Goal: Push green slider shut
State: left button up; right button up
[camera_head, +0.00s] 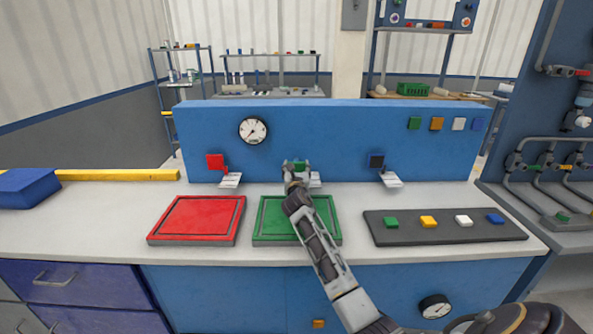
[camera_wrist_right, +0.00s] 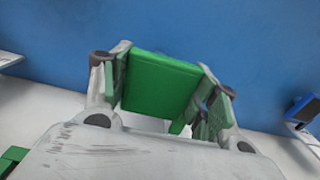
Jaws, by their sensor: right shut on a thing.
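The green slider (camera_head: 300,165) is a small green block on the front of the blue upright panel (camera_head: 330,130), in the middle of its lower part. My right gripper (camera_head: 296,178) is at the panel and partly hides the slider. In the right wrist view the green slider (camera_wrist_right: 160,82) sits between the two fingers of my right gripper (camera_wrist_right: 162,92), which is shut on it. The blue panel is close behind it there. A white tag (camera_head: 315,180) hangs beside the gripper. My left gripper is not in view.
A red slider (camera_head: 214,161) and a dark blue one (camera_head: 376,160) flank the green slider. On the white bench are a red tray (camera_head: 195,218), a green tray (camera_head: 270,222), a dark strip (camera_head: 440,234) with coloured blocks, and a blue box (camera_head: 25,187). A gauge (camera_head: 253,130) is on the panel.

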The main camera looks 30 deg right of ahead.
jog(key=shift+x, duration=1.15)
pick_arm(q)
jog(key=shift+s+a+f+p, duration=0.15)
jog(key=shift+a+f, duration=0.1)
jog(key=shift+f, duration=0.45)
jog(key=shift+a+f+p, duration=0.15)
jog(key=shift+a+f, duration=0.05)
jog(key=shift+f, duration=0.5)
pick_arm(e)
jog(key=shift+w+d, duration=0.25)
jog(key=shift+w, duration=0.15)
jog(key=o, duration=1.4)
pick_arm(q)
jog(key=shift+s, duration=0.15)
pick_arm(e)
jog(key=shift+o, duration=0.3)
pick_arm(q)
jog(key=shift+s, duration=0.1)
pick_arm(e)
jog(key=shift+s, duration=0.1)
jog(key=shift+v, duration=5.9)
jog(key=shift+a, duration=0.1)
